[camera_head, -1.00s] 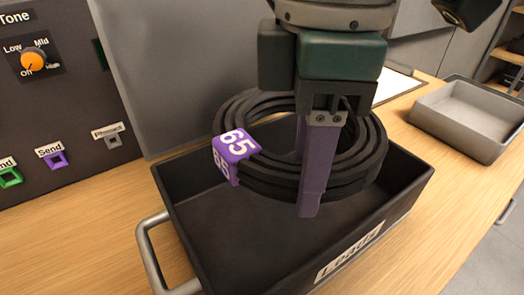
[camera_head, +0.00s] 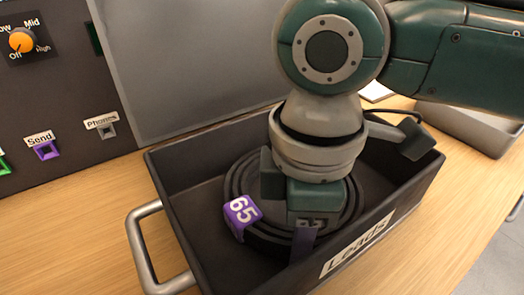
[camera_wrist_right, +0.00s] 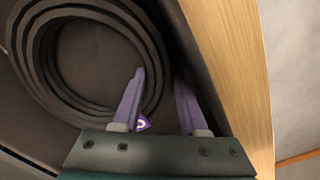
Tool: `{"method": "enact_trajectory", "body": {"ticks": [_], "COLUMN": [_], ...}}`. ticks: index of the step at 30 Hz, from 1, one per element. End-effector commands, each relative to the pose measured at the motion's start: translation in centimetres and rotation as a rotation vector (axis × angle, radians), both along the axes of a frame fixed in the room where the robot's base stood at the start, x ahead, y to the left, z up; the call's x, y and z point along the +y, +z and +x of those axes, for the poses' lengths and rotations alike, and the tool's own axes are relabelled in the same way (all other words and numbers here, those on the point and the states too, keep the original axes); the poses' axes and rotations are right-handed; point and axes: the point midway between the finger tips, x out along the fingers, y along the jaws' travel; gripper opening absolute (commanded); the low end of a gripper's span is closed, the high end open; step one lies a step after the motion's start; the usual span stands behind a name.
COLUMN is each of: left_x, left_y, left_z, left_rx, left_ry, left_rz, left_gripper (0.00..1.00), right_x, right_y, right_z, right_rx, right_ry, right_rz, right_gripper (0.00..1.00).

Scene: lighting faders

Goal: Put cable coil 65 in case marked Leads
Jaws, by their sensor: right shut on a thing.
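Cable coil 65 (camera_head: 238,182), a black ring of cable with a purple tag (camera_head: 241,214) reading 65, is inside the dark open case (camera_head: 188,232) with the Leads label (camera_head: 357,246) on its front. The coil lies roughly flat and low, below the rim; I cannot tell if it touches the floor. My right gripper (camera_head: 303,243) reaches down into the case and is shut on the coil's near side. In the right wrist view, the gripper's purple fingers (camera_wrist_right: 160,75) straddle the coil's band (camera_wrist_right: 60,88). My left gripper is out of view.
A panel with an orange knob (camera_head: 22,40) and a purple Send socket (camera_head: 46,149) stands at the left. The case's metal handle (camera_head: 142,246) sticks out left. A grey open tray (camera_head: 475,128) is on the wooden table (camera_head: 432,238) at the right, partly behind my arm.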

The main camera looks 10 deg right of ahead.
Motion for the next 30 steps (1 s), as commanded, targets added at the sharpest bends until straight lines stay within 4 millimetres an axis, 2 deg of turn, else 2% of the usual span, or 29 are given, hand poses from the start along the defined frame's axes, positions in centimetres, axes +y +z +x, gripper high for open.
{"method": "enact_trajectory", "body": {"ticks": [4,5,8,17,20,30], "left_x": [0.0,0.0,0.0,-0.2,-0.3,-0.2], "left_y": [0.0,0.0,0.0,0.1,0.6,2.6], "left_z": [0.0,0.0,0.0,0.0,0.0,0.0], "left_rx": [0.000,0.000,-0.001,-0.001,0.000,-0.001], "left_ry": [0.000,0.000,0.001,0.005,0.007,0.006], "left_rz": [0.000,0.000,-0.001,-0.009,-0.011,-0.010], "left_gripper": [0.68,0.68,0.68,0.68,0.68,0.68], "right_x": [0.0,0.0,0.0,0.0,0.1,0.1], "right_y": [-0.2,-0.2,-0.2,0.2,1.5,9.0], "right_z": [0.1,0.0,0.0,0.0,0.1,0.1], "right_rx": [-0.001,0.001,0.000,-0.001,-0.002,-0.003], "right_ry": [-0.001,-0.001,0.000,0.000,0.000,-0.001], "right_rz": [0.001,0.000,0.000,0.001,0.003,0.002], "right_gripper": [0.00,0.44,0.55,0.55,0.55,0.55]}}
